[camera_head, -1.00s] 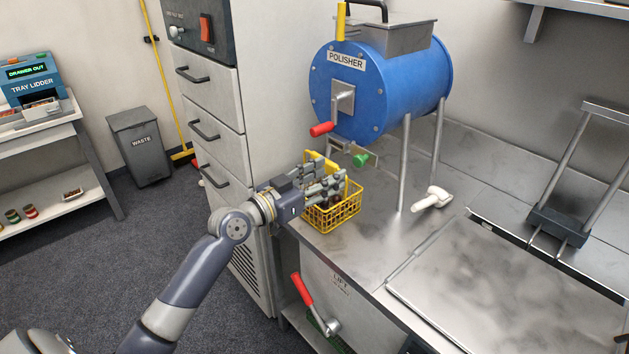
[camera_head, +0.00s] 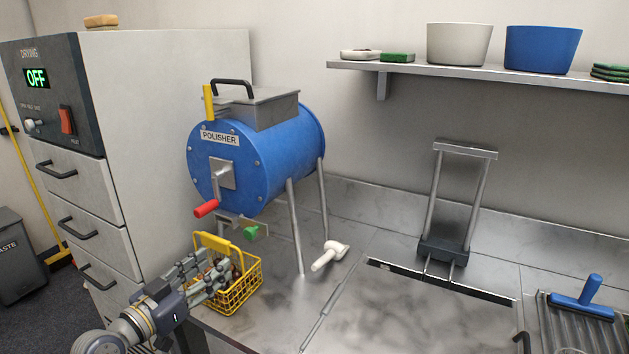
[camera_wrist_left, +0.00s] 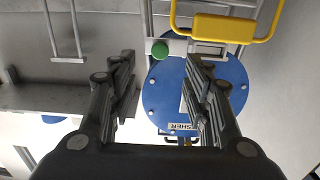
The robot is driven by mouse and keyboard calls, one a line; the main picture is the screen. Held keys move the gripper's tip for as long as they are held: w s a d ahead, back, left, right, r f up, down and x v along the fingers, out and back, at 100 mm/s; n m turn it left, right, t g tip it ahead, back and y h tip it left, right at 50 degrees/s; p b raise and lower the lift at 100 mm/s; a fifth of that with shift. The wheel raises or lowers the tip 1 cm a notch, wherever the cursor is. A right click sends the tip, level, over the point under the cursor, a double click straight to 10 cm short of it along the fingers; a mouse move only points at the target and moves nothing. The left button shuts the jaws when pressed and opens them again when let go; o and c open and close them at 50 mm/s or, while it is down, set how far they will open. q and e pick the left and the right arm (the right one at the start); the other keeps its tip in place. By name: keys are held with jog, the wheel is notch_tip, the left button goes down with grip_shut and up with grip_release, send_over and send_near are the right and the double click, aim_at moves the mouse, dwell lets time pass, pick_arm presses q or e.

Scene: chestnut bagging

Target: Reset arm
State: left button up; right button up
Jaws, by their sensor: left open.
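My left gripper (camera_head: 217,274) is open, at the left side of the yellow wire basket (camera_head: 242,293), with its fingers overlapping the basket's near left part in the head view. I cannot tell whether they touch it. In the left wrist view the two fingers (camera_wrist_left: 160,60) stand wide apart with nothing between them. The basket's yellow handle (camera_head: 217,243) is up; it also shows at the top of the left wrist view (camera_wrist_left: 222,28). Some dark brown contents show in the basket, partly hidden by the fingers. My right gripper is not in view.
The blue polisher (camera_head: 262,150) stands on legs behind the basket, with a red-handled crank (camera_head: 206,208) and a green knob (camera_head: 251,232). A white scoop-like tool (camera_head: 328,256) lies on the steel counter. The drying cabinet (camera_head: 170,130) stands left. A shelf (camera_head: 440,70) holds two tubs.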

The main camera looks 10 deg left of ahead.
pick_arm(q)
jog(key=s+d+f+g, duration=0.3)
jog(key=s+d+f, duration=0.25)
jog(key=f, duration=0.25)
jog(key=s+d+f+g, duration=0.35)
jog(key=s+f, duration=0.25)
jog(key=f, duration=0.2)
jog(key=s+f+n+g+y, duration=0.1)
jog(key=s+f+g+y, duration=0.3)
jog(key=s, duration=0.6)
jog(key=s+f+n+g+y, duration=0.1)
jog(key=s+f+g+y, duration=0.3)
jog(key=s, duration=0.6)
notch_tip(320, 180, down, 26)
jog(key=s+r+h, duration=0.1)
jog(key=h, duration=0.1)
jog(key=s+a+f+g, duration=0.1)
jog(key=s+a+f, duration=0.2)
jog(key=s+f, duration=1.4)
jog(key=shift+s+f, duration=0.25)
jog(key=shift+f, duration=0.4)
